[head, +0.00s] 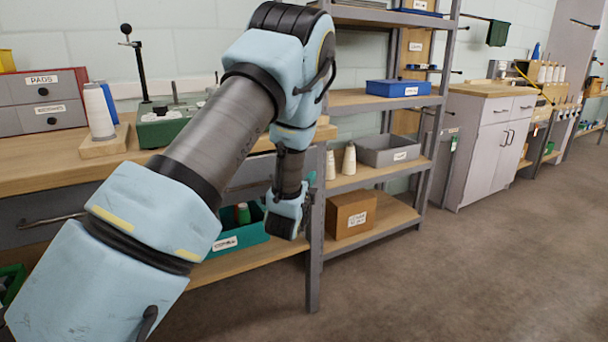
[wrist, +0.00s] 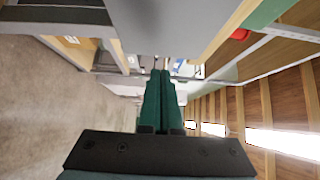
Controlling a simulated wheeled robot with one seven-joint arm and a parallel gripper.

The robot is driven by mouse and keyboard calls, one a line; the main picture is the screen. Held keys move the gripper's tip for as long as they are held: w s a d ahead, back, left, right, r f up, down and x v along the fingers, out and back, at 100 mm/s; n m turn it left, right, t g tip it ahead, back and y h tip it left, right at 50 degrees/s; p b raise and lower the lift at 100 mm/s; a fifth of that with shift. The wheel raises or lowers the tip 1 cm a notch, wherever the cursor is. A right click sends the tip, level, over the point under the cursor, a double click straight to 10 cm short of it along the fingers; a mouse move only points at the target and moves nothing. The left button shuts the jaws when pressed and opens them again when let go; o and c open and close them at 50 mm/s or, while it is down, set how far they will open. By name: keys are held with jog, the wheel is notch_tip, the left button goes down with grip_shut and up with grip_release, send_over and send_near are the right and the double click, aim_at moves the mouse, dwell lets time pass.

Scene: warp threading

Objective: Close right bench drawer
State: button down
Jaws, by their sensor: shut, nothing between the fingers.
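The right bench drawer (head: 250,172) is a grey front under the wooden bench top, largely hidden behind my arm in the head view. I cannot tell how far it stands out. My gripper (head: 287,215) hangs low at the bench's right end, beside the shelf post. Its fingers are hard to make out there. In the wrist view the green fingers of my gripper (wrist: 160,73) are together with nothing between them. A grey panel (wrist: 170,25) lies close beyond them at the top; I cannot tell whether it is the drawer.
A grey shelf rack (head: 314,240) stands right beside my gripper. A teal bin (head: 240,240) sits on the lower shelf under the bench. Another drawer with a bar handle (head: 50,221) is at the left. The floor (head: 450,270) at the right is clear.

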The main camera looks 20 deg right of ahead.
jog(key=w, duration=0.3)
jog(key=shift+w+a, duration=0.25)
jog(key=shift+a, duration=0.1)
jog(key=w, duration=0.3)
jog(key=w+b, duration=0.1)
jog(key=shift+w+a, duration=0.35)
jog(key=shift+w+r, duration=0.15)
jog(key=shift+a, duration=0.1)
